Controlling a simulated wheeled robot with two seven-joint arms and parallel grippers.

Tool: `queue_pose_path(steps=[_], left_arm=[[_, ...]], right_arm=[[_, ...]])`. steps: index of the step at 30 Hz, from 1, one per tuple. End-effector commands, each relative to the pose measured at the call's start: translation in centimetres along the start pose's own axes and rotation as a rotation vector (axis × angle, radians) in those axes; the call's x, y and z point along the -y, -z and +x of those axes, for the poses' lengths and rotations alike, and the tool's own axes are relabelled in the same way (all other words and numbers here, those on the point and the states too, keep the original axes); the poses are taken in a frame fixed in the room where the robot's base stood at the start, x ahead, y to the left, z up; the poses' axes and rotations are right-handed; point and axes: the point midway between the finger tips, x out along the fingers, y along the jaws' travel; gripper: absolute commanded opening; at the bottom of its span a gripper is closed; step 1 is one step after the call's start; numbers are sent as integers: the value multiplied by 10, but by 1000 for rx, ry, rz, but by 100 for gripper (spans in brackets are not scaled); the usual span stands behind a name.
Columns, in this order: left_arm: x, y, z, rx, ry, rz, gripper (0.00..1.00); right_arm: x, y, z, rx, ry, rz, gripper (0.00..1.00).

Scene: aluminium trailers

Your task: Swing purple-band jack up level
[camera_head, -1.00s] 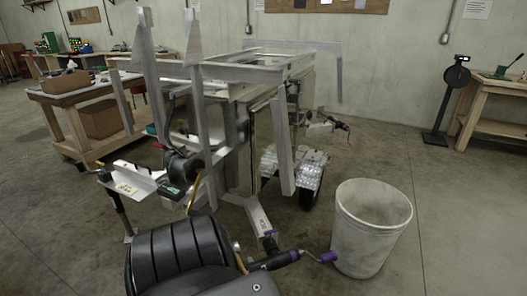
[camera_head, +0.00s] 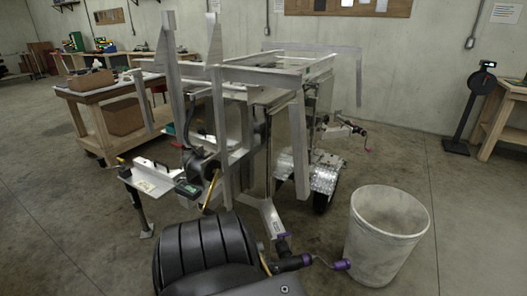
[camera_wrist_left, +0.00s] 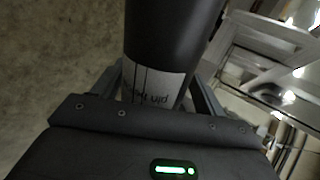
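The trailer's purple-band jack (camera_head: 292,263) is low at the front of the frame, by the end of the angled tongue (camera_head: 268,217). A purple band (camera_head: 284,236) shows at its mount, and its purple crank grip (camera_head: 343,265) points right. The black ribbed arm section in front hides the rest of its tube. In the left wrist view a black tube (camera_wrist_left: 170,35) with a white label (camera_wrist_left: 152,84) stands between the fingers of my left gripper (camera_wrist_left: 158,88). The fingers appear closed against its sides; their tips are partly hidden. My right gripper is out of view.
A whitish bucket (camera_head: 388,235) stands close right of the crank grip. The aluminium trailer frame (camera_head: 262,75) rises behind. Another jack with a yellow grip (camera_head: 136,185) is at left. A wooden bench (camera_head: 95,105) stands behind left. Open floor lies farther right.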

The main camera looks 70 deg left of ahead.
Motion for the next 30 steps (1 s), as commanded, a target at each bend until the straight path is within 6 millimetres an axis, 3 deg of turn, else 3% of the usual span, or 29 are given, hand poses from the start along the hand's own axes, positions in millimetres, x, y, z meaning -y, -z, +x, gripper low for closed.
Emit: queue_pose_path(steps=[8,16,21,30], left_arm=[[-2,0,-5,-1,-6,2,72],[0,0,-51,-2,-8,1,72],[0,-1,-83,-1,-7,0,72],[-2,-1,-108,0,-4,0,72]], right_arm=[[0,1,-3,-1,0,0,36],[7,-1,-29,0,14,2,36],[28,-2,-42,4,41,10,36],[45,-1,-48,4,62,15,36]])
